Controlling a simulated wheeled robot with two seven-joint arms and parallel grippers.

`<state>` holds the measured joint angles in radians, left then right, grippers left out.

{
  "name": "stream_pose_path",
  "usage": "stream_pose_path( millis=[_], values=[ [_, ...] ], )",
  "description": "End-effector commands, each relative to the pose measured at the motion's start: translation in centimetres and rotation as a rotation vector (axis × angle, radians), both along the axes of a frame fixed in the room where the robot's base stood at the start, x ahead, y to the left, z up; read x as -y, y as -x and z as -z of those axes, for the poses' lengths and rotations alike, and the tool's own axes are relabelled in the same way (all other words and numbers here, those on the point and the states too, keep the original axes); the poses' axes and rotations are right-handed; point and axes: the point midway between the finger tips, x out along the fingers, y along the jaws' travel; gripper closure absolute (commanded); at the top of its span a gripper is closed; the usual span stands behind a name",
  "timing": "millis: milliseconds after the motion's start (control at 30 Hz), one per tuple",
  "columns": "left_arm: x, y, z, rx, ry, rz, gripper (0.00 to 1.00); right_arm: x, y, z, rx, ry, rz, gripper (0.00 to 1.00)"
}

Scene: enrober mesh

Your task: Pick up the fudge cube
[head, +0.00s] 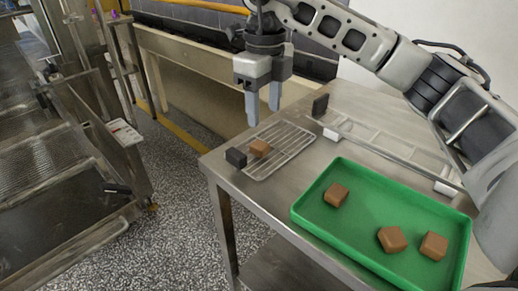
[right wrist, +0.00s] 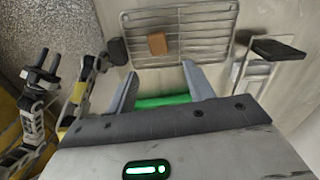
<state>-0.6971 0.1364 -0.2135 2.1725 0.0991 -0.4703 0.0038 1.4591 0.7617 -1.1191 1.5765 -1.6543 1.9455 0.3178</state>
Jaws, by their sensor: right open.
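A brown fudge cube (head: 259,147) sits on a wire rack (head: 291,139) on the steel table; it also shows in the right wrist view (right wrist: 157,43). Three more brown cubes lie in the green tray (head: 322,239): one at the left (head: 336,194), one at the front (head: 391,239) and one at the right (head: 433,245). My right gripper (head: 263,112) is open and empty, pointing down above the rack. In the right wrist view the rack cube appears just beyond the fingertips (right wrist: 160,70). My left gripper (right wrist: 47,62) shows small at the left of that view; its jaw state is unclear.
A dark block (head: 236,157) is at the rack's left end; another dark piece (head: 320,105) stands behind the rack. A pale frame (head: 390,150) lies behind the tray. The steel table (head: 240,185) has bare surface at its front left. A metal machine stands at far left.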

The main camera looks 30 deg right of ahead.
Motion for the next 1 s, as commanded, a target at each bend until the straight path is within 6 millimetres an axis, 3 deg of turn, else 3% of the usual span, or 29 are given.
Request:
stream_pose_path(
  millis=[100, 367, 700, 967, 1000],
  values=[
    [0.0, 0.0, -0.1, 0.000, 0.002, -0.001, 0.64, 0.0, 0.0, 2.1, -0.001, 0.000, -0.001, 0.47],
    [0.0, 0.0, -0.3, 0.003, 0.003, -0.002, 0.64, -0.1, -0.1, 4.0, 0.000, 0.001, -0.001, 0.47],
    [0.0, -0.5, -0.8, 0.015, -0.004, -0.002, 0.64, -0.5, -0.6, 8.4, 0.000, 0.000, -0.002, 0.47],
    [-0.1, -0.6, -0.7, 0.016, -0.004, -0.002, 0.64, -0.5, -0.6, 8.6, 0.002, 0.000, -0.001, 0.47],
    [-0.1, -0.6, -0.7, 0.016, -0.004, -0.002, 0.64, -0.5, -0.6, 8.6, 0.002, 0.000, -0.001, 0.56]
  ],
)
